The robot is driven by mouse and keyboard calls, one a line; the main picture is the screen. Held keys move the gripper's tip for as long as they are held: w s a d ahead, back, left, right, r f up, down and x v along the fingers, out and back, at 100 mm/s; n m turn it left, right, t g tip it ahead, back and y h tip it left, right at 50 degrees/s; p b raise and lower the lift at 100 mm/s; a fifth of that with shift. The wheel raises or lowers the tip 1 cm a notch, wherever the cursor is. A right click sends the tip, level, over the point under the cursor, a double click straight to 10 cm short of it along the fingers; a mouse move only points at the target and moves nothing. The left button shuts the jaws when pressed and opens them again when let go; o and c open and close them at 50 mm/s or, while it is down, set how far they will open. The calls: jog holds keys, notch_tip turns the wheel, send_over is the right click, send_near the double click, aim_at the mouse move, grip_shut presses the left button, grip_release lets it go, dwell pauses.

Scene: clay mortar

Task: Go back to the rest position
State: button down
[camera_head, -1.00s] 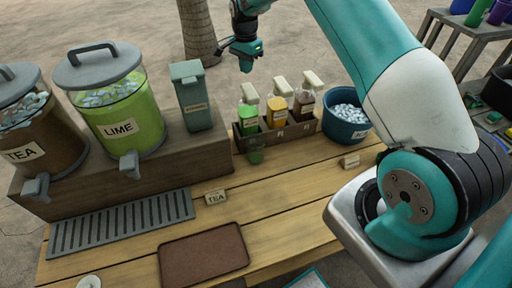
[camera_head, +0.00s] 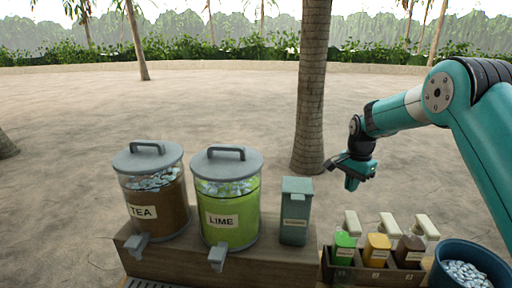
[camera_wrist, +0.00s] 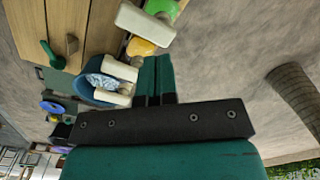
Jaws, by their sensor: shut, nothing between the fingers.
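My gripper (camera_head: 352,178) is raised in the head view, above and behind the row of pump bottles and in front of the palm trunk. It is shut and empty. In the wrist view my gripper's fingers (camera_wrist: 156,80) lie side by side with nothing between them. The arm reaches in from the right edge of the head view, bent at the elbow.
The tea dispenser (camera_head: 152,200), lime dispenser (camera_head: 228,210) and teal box (camera_head: 295,215) stand on a wooden stand. A bottle rack (camera_head: 372,275) and blue ice bucket (camera_head: 465,258) are at the lower right. A palm trunk (camera_head: 310,90) rises behind. Open sand lies beyond.

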jog(key=s+a+r+n+y+b, duration=0.1)
jog(key=s+a+r+n+b, duration=0.1)
jog(key=s+a+r+n, duration=0.45)
jog(key=s+a+r+n+y+b, duration=0.1)
jog(key=s+a+n+b, duration=0.2)
jog(key=s+a, duration=0.5)
jog(key=s+a+f+n+y+b, duration=0.1)
jog(key=s+n, duration=0.4)
jog(key=s, duration=0.7)
jog(key=s+a+f+n+b, duration=0.1)
jog(key=s+n, duration=0.4)
jog(key=s, duration=0.8)
jog(key=shift+a+f+y+b, duration=0.15)
jog(key=shift+a+y+b, duration=0.25)
jog(key=shift+a+b, duration=0.35)
